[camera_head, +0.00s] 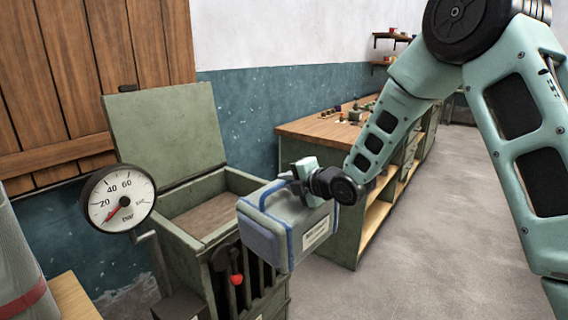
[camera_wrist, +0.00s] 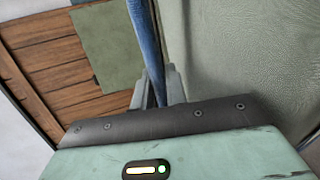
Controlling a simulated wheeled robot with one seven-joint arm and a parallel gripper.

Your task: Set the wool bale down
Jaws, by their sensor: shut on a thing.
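The wool bale (camera_head: 262,238) is a grey-blue block with a blue strap and a white label on its side. It hangs in the air from my gripper (camera_head: 302,183), in front of the right side of an open green box (camera_head: 228,183), and hides part of it. In the wrist view my gripper (camera_wrist: 158,90) is shut on the blue strap (camera_wrist: 146,40). A grey-green surface that looks like the bale's side fills the right of that view. The bale's underside is not visible.
The green box's lid (camera_head: 165,130) stands open. A pressure gauge (camera_head: 120,200) and a lever with a red knob (camera_head: 237,279) are at its front. A wooden-topped bench (camera_head: 310,127) with small items stands behind right. The floor (camera_head: 440,240) at right is clear.

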